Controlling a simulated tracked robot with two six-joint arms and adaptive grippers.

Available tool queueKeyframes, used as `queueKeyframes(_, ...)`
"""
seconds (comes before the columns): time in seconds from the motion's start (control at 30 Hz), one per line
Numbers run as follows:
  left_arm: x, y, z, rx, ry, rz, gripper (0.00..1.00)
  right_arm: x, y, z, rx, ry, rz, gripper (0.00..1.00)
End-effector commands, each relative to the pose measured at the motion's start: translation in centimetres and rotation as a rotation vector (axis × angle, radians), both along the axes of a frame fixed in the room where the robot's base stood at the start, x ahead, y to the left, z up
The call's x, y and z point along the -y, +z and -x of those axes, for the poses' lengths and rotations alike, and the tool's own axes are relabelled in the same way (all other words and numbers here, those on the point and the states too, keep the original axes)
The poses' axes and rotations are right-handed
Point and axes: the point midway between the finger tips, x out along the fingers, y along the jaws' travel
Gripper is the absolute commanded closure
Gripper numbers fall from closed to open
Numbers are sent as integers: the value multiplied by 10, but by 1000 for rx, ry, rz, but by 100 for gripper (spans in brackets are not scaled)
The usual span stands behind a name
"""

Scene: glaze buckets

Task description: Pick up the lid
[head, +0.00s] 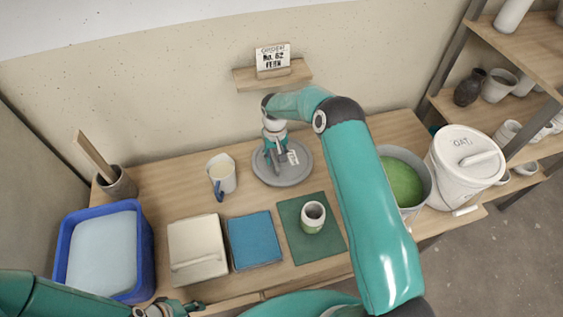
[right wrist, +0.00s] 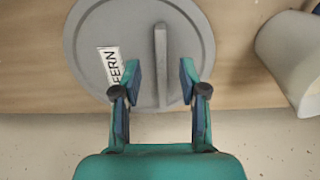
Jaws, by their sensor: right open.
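The grey round lid (head: 299,178) lies on the wooden table near the wall, with a white label. In the right wrist view the lid (right wrist: 90,45) shows a FERN label (right wrist: 110,68) and a straight raised bar handle (right wrist: 160,45). My right gripper (head: 276,162) is over the lid, pointing down. In the right wrist view its open fingers (right wrist: 160,80) stand either side of the handle, with gaps on both sides. An open bucket of green glaze (head: 402,182) stands right of the lid, partly behind my right arm. My left gripper (head: 172,308) is at the bottom edge, partly cut off.
A white lidded bucket marked OAT (head: 462,168) stands at the right. A cup (head: 222,172) is left of the lid.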

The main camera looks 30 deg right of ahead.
Motion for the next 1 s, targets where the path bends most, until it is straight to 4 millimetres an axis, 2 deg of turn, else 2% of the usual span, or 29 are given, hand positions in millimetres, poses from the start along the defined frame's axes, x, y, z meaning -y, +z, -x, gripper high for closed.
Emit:
queueKeyframes(0.03, 0, -2, 0, 0, 0, 0, 60, -1, -10, 0, -2, 0, -1, 57)
queueKeyframes(0.2, 0, -6, 0, 0, 0, 0, 60, -1, -34, -1, -3, -1, -1, 57)
queueKeyframes(0.53, 0, -7, 0, 0, 0, 0, 60, -1, -40, -2, 0, 0, 0, 57)
queueKeyframes(0.57, 0, -7, 0, 0, 0, 0, 60, -1, -40, -2, 0, 0, 0, 61)
queueKeyframes(0.8, 0, -7, 0, 0, 0, 0, 60, -1, -40, -1, 0, 0, 0, 100)
queueKeyframes(1.0, 0, -7, 0, 0, 0, 0, 60, -1, -40, -2, 0, 0, 0, 100)
